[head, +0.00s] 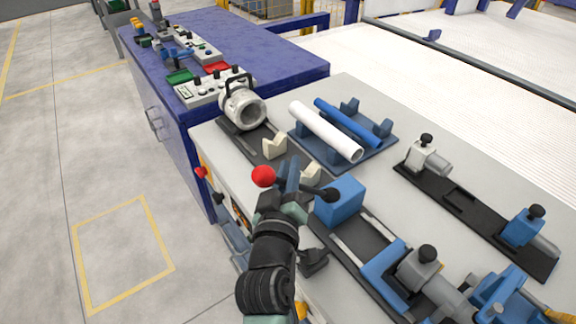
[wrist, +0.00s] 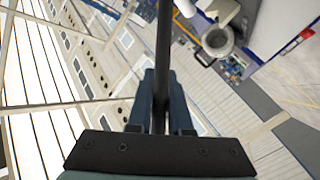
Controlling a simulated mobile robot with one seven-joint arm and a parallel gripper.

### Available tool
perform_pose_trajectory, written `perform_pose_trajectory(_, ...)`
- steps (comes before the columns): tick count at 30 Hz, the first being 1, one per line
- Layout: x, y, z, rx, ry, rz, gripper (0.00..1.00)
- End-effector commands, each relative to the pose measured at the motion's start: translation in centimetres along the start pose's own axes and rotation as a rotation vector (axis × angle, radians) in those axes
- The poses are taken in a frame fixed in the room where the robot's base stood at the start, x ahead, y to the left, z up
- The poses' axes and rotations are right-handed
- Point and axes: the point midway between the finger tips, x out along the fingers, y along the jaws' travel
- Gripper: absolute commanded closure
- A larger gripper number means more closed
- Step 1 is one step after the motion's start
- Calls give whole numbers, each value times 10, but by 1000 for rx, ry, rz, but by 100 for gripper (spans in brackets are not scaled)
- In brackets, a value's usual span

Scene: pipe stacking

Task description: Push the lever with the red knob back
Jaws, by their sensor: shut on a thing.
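The red knob (head: 263,176) shows in the head view just left of my gripper's fingers, at the near edge of the worktop. A dark lever rod (head: 318,193) shows right of the fingers and runs to a dark round end by a blue block (head: 341,203). My gripper (head: 290,178) is shut on the lever, between the red knob and that dark end. In the wrist view the dark rod (wrist: 163,60) runs from the top edge down between my two blue-grey fingers (wrist: 160,95). The red knob does not show there, and the grip point is partly hidden.
A white pipe (head: 326,131) and a blue pipe (head: 347,123) lie on a blue rack behind. A pale cylindrical fitting (head: 243,106) stands at the back left. Black rails with clamps (head: 428,157) occupy the right. A blue bench (head: 270,55) adjoins the far side.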

Motion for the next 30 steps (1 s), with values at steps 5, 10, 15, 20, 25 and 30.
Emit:
perform_pose_trajectory(5, 3, 11, -7, 17, -2, 5, 100)
perform_pose_trajectory(10, 7, 20, -11, 46, -22, -9, 100)
perform_pose_trajectory(15, 15, 34, -16, 99, -63, -39, 100)
perform_pose_trajectory(20, 26, 49, -17, 169, -116, -77, 100)
perform_pose_trajectory(25, 38, 64, -15, 245, -174, -120, 100)
perform_pose_trajectory(30, 53, 79, -10, 331, -239, -169, 100)
